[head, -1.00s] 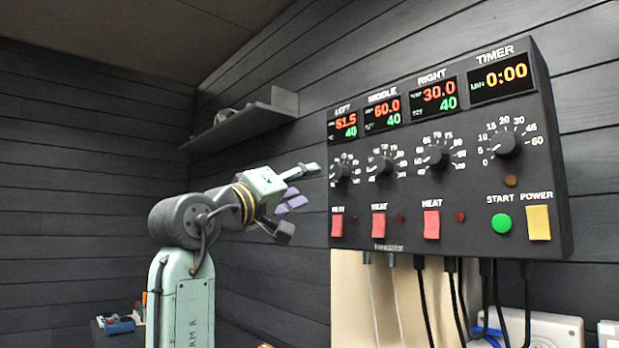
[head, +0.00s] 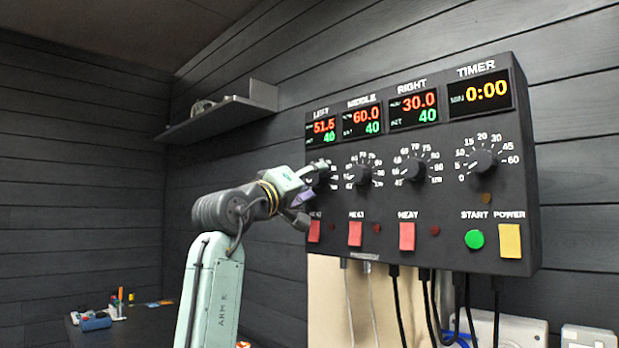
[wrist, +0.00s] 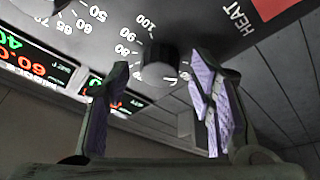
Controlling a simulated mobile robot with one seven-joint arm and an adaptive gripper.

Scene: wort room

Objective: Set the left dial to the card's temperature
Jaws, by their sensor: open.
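The left dial (head: 324,180) is a black knob on the dark control panel, partly hidden by my gripper in the head view. The left display (head: 323,128) above it reads 51.5 in red over 40 in green. My gripper (head: 310,188) is at the panel's left side, in front of this dial. In the wrist view the black knob (wrist: 160,70) stands between the two open, purple-padded fingers of my gripper (wrist: 157,85), with gaps on both sides. Its pointer is hard to make out. I cannot make out a temperature card in either view.
The middle dial (head: 363,174) is close on the right. A red heat switch (head: 314,232) sits just below my gripper. A shelf (head: 222,115) juts from the wall at upper left. Cables (head: 400,305) hang under the panel. A table (head: 130,330) with small items is at lower left.

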